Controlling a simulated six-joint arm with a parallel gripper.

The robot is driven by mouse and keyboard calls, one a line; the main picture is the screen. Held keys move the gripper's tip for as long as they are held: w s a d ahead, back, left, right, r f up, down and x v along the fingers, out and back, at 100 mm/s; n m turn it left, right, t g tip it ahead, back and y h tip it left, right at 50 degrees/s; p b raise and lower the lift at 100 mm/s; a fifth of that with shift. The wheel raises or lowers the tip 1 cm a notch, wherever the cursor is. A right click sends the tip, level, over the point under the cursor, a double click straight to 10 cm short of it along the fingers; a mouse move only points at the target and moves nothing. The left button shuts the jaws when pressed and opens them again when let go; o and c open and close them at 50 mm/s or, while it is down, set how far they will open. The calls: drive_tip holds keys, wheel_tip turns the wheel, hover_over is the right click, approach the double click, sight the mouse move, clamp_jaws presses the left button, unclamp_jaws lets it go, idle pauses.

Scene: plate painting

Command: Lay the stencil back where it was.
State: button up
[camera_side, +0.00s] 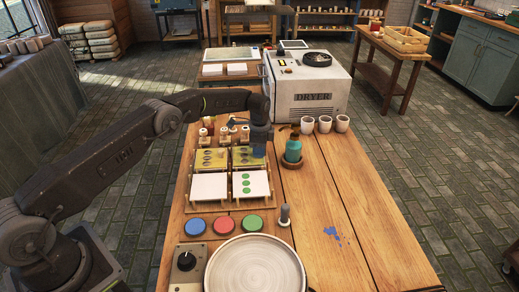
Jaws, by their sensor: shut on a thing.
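Two yellow stencils with dark cut-outs lie side by side at the back of a wooden rack (231,210): a left stencil (209,160) and a right stencil (243,157). My gripper (259,149) points down at the right stencil's right edge and is shut on it. The fingertips are small and partly hidden, so the exact contact is unclear. In front of the stencils are a blank white tile (208,187) on the left and a white tile with green dots (258,183) on the right.
Blue (195,226), red (223,223) and green (252,222) paint pads sit in front of the rack, before a round plate (255,268). The dryer (308,95) and white cups (325,124) are behind. The right tabletop is mostly clear.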

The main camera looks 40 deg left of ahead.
drive_tip(key=shift+f, duration=0.15)
drive_tip(key=o, duration=0.9)
